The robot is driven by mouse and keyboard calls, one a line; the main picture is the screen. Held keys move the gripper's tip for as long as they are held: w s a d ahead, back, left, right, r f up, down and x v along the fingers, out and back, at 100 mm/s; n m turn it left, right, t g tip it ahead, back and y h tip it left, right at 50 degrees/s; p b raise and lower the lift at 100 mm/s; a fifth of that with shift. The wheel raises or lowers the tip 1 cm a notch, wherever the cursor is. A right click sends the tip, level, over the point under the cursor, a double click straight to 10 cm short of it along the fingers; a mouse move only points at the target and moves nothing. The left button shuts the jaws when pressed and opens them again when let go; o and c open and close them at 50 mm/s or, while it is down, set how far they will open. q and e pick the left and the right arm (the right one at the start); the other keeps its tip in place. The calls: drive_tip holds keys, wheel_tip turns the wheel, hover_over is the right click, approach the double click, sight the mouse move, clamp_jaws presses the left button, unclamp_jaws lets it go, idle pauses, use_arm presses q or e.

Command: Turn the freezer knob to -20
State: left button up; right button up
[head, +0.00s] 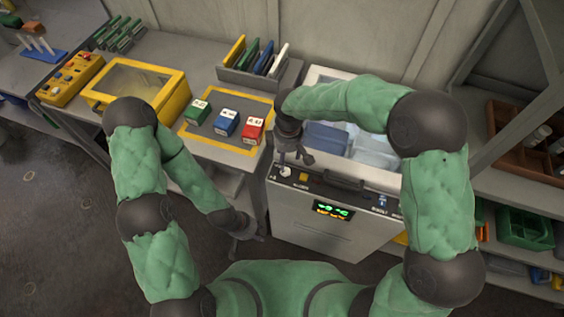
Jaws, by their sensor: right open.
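The freezer (318,238) is a grey chest with a control strip along its front top edge. A dark display (334,210) with green and orange characters is on the front face; I cannot read the digits. My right gripper (295,158) is open just above the knob, its fingers pointing down; I cannot tell whether they touch it. My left gripper (248,248) hangs low beside the freezer's left side; its finger opening is unclear.
Left of the freezer, a bench holds green, blue and red boxes (227,122), a yellow-framed case (135,85) and a rack of coloured plates (260,68). Pale and blue items lie in the freezer's top. A shelf with a green bin (525,228) stands right.

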sight(286, 171)
drive_tip(key=f+b, duration=0.1)
drive_tip(key=f, duration=0.5)
drive_tip(key=f+b, duration=0.1)
drive_tip(key=f, duration=0.2)
drive_tip(key=shift+w+a+f+b, duration=0.1)
drive_tip(key=shift+w+f+b, duration=0.2)
drive_tip(key=shift+b, duration=0.05)
drive_tip(key=shift+c, duration=0.3)
drive_tip(key=c, duration=1.1)
